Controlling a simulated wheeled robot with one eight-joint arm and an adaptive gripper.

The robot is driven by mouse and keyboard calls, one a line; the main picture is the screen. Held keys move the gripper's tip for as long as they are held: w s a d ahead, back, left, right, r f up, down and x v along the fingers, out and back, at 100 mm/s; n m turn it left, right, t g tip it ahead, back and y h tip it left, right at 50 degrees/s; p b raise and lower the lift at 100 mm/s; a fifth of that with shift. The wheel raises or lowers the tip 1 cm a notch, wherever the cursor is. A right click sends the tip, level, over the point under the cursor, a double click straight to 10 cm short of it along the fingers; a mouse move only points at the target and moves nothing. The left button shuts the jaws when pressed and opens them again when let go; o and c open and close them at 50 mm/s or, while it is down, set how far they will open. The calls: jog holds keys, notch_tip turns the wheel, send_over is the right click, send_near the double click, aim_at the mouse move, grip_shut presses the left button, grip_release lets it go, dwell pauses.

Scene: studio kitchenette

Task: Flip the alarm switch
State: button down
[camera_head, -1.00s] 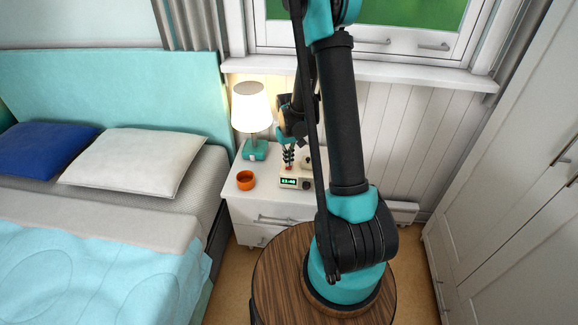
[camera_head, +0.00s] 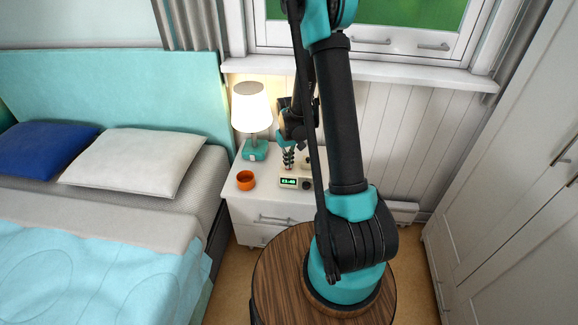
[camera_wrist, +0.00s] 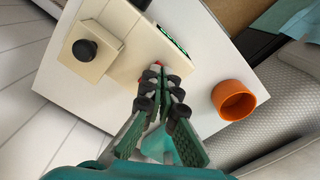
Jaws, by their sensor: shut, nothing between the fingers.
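The cream alarm clock (camera_head: 289,182) with a green lit display sits on the white nightstand. In the wrist view its cream body (camera_wrist: 120,68) is at the upper left, with the display (camera_wrist: 172,40) at the top. A round black knob (camera_wrist: 84,50) stands on a cream block beside it. My gripper (camera_head: 288,166) is shut and empty, pointing down at the clock's top. In the wrist view its fingertips (camera_wrist: 158,72) overlap the clock beside a small red part (camera_wrist: 158,62). The fingers partly hide that part; I cannot tell whether they touch it or whether it is the switch.
An orange cup (camera_head: 246,180) stands left of the clock and also shows in the wrist view (camera_wrist: 234,100). A lit lamp (camera_head: 254,150) with a teal base stands behind. The bed (camera_head: 205,185) is to the left. The nightstand's front left top (camera_head: 262,198) is clear.

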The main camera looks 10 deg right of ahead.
jog(key=shift+f, duration=0.25)
jog(key=shift+r, duration=3.5)
jog(key=shift+s+r, duration=0.25)
jog(key=s+d+r+m+t, duration=0.1)
jog(key=s+d+r+t, duration=0.1)
jog(key=s, duration=0.8)
jog(key=s+d+r+m+t, duration=0.1)
jog(key=s+r, duration=0.4)
jog(key=s, duration=0.6)
jog(key=shift+s+d+r+t, duration=0.3)
jog(key=shift+d+t, duration=0.25)
jog(key=shift+t, duration=0.05)
